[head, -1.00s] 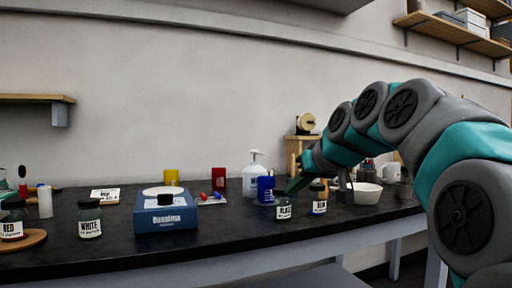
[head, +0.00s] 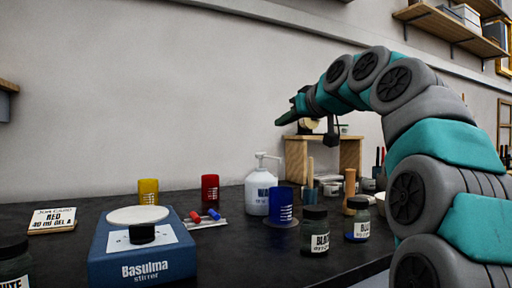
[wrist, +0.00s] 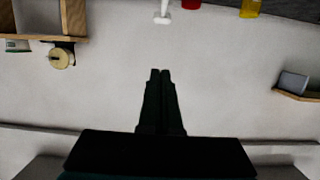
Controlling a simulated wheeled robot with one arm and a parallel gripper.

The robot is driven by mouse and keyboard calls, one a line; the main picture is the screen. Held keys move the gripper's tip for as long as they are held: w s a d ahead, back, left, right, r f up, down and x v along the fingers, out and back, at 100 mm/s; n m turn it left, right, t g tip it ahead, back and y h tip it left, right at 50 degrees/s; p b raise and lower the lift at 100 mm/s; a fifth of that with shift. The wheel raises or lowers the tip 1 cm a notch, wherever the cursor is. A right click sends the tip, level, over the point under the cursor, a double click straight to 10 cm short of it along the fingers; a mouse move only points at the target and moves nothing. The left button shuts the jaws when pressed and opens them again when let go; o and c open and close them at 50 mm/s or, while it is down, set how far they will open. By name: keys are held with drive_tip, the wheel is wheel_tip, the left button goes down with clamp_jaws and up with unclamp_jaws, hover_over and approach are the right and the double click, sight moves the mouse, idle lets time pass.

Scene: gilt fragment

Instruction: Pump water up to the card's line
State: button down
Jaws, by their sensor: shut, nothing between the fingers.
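The white pump bottle (head: 262,192), its label partly hidden, stands upright on the black bench; its nozzle points right. A blue cup (head: 284,203) with pale marks stands in front of it, under or near the nozzle; its water level cannot be seen. My gripper (head: 280,120) is raised above the bottle, against the wall, touching nothing. In the wrist view my gripper (wrist: 160,72) is shut and empty, with the pump head (wrist: 162,14) beyond it.
A blue Basulma stirrer (head: 145,262) stands front left. A yellow cup (head: 148,192) and red cup (head: 210,187) stand behind. Red and blue pieces lie on a pale sheet. Dark-lidded jars (head: 314,232) stand right of the blue cup. A wooden stand (head: 350,152) is at back right.

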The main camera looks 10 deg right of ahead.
idle(0.4)
drive_tip(key=p, duration=0.1)
hover_over(265, 155)
drive_tip(key=s, duration=0.1)
wheel_tip(265, 155, down, 3)
drive_tip(key=shift+a+r, duration=0.15)
drive_tip(key=shift+r, duration=0.05)
drive_tip(key=shift+s+f+b, duration=0.15)
drive_tip(key=shift+f+b, duration=0.15)
drive_tip(key=shift+f, duration=1.6)
